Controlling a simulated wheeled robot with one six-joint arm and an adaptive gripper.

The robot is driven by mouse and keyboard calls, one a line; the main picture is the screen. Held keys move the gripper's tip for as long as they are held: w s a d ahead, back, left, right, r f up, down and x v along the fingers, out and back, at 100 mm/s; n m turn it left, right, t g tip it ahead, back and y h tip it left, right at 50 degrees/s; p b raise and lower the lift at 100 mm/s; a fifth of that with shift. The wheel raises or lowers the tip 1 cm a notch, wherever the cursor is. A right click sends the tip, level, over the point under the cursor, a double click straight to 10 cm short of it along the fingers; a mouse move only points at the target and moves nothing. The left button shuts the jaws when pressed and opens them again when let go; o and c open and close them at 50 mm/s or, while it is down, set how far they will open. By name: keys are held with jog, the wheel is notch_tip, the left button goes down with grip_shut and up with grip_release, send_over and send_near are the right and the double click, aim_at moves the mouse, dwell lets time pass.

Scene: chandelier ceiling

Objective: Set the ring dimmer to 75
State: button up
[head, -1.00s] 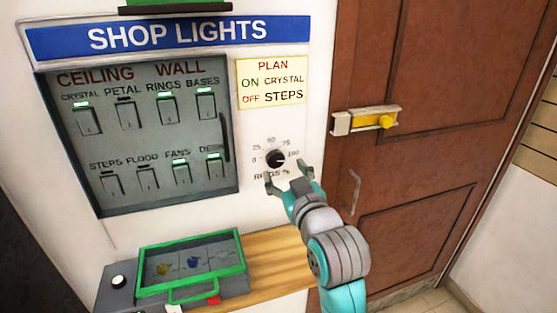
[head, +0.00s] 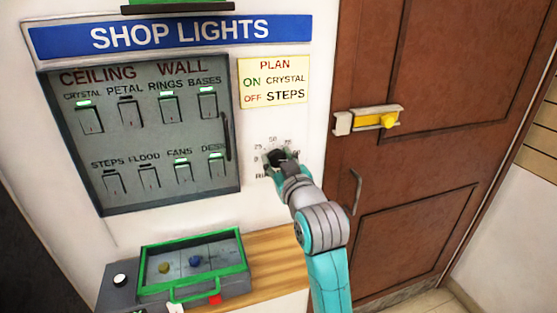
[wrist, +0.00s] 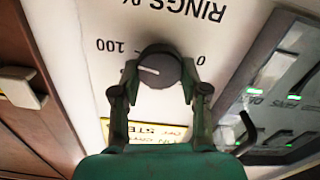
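The ring dimmer is a round dark knob (wrist: 159,66) on the white wall panel, with a printed scale and a RINGS % label. In the wrist view, where the lettering is upside down, its white pointer mark lies toward the 100 side. My gripper (head: 278,158) is at the dimmer in the head view and covers most of the knob and part of the scale. In the wrist view my gripper's two fingers (wrist: 159,68) are on opposite sides of the knob, with their tips against its rim.
The switch panel (head: 233,175) with its handle is just left of the dimmer. A plan card (head: 274,82) hangs above it. Below are a wooden shelf (head: 275,258) and a green-framed case (head: 243,262). A brown door (head: 425,190) with a yellow bolt (head: 389,120) is to the right.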

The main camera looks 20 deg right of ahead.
jog(key=shift+n, duration=0.3)
jog(key=shift+c, duration=0.3)
jog(key=n, duration=0.4)
jog(key=shift+a+f+n, duration=0.1)
jog(key=shift+a+n, duration=0.05)
jog(key=shift+n, duration=0.15)
jog(key=shift+a+f+n, duration=0.1)
jog(key=shift+n, duration=2.1)
jog(key=o, duration=1.1)
jog(key=shift+o, duration=0.2)
jog(key=s, duration=1.2)
